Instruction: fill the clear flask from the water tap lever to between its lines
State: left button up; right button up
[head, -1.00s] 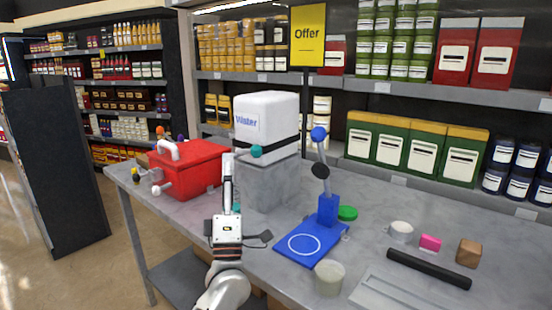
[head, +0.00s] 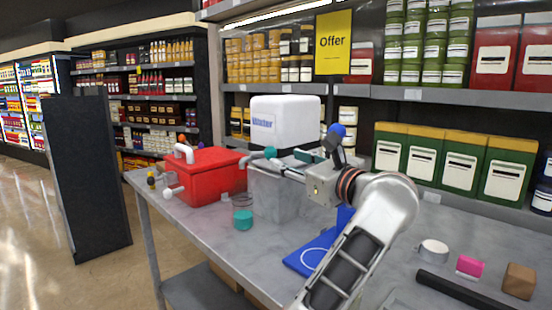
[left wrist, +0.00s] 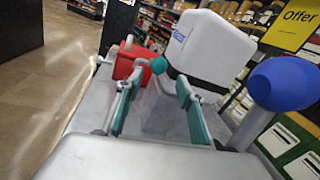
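The water tank (head: 284,122), white and marked Water, stands on a grey block; it also shows in the left wrist view (left wrist: 210,50). Its tap lever has a teal ball knob (head: 270,152), seen past my fingertips in the left wrist view (left wrist: 158,65). A see-through vessel, apparently the clear flask (head: 241,199), is at the block's left front, with a teal piece (head: 243,219) low on it; its lines and water level cannot be made out. My left gripper (head: 284,159) is open beside the tank, fingers towards the knob; the left wrist view (left wrist: 158,82) shows both fingers apart. My right gripper is out of view.
A red box (head: 212,178) with white handles stands left of the block. A white cup (head: 433,252), pink block (head: 470,267), brown block (head: 519,281) and black bar (head: 460,290) lie right.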

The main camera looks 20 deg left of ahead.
aim_at(274, 154)
pick_arm(q)
jog(key=x, duration=0.7)
jog(key=shift+a+b, duration=0.15)
jog(key=shift+b, duration=0.15)
grip_shut()
